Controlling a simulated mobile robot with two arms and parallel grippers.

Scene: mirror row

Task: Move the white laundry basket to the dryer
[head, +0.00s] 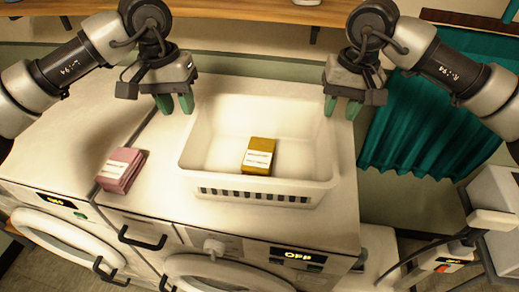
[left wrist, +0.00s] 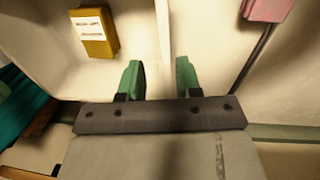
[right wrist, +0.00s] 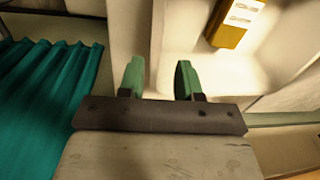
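The white laundry basket (head: 262,184) stands upright on a white machine top (head: 285,222), above a panel reading OFF. A mustard-yellow folded item with a white label (head: 258,156) lies inside it. My left gripper (head: 176,103) is open at the basket's left rim. In the left wrist view (left wrist: 158,78), the basket wall lines up between its fingers. My right gripper (head: 342,107) is open at the right rim, and the wall likewise lines up between its fingers in the right wrist view (right wrist: 158,80). Neither is closed on the rim. I cannot tell which machine is the dryer.
A pink folded item with a white label (head: 121,169) lies left of the basket. Another front-loading machine (head: 60,150) with a lit panel stands at the left. A wooden shelf (head: 240,10) runs along the back. A teal curtain (head: 425,125) hangs at the right.

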